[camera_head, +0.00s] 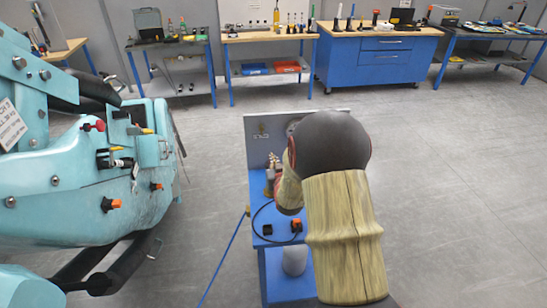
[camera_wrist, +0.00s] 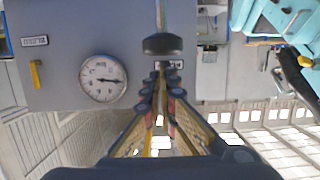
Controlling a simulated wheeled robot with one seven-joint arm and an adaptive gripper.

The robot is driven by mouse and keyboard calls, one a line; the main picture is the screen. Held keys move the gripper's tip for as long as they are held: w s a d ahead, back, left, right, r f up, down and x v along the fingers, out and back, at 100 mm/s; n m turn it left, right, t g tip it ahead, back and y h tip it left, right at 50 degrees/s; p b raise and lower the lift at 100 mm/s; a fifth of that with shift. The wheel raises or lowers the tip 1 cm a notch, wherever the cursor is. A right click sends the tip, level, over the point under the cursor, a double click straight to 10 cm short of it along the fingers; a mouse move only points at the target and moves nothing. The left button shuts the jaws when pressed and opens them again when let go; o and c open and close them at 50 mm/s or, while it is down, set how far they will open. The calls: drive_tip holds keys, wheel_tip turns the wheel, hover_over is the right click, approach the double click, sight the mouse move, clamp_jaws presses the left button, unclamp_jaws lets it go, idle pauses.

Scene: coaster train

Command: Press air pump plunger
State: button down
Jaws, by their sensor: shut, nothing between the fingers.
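The air pump plunger shows in the wrist view as a dark knob (camera_wrist: 162,44) on a shiny rod (camera_wrist: 161,14) that runs out of the top of the picture. My gripper (camera_wrist: 160,76) is shut and empty, its fingertips together just below the knob in the picture. I cannot tell whether they touch it. A round white gauge (camera_wrist: 103,78) is on the grey panel (camera_wrist: 70,20) to the left of the fingers. In the head view my arm hides the plunger, much of the blue stand (camera_head: 256,211) and part of its grey panel (camera_head: 258,126).
A yellow handle (camera_wrist: 37,74) is at the panel's left in the wrist view. A large teal machine (camera_head: 70,180) stands left of the stand in the head view. A cable (camera_head: 225,256) runs down from the stand. Floor to the right is clear; workbenches (camera_head: 380,60) line the back.

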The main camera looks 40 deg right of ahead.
drive_tip(key=shift+f, duration=0.1)
idle(0.3)
wheel_tip(320, 180, down, 6)
drive_tip(key=b, duration=0.6)
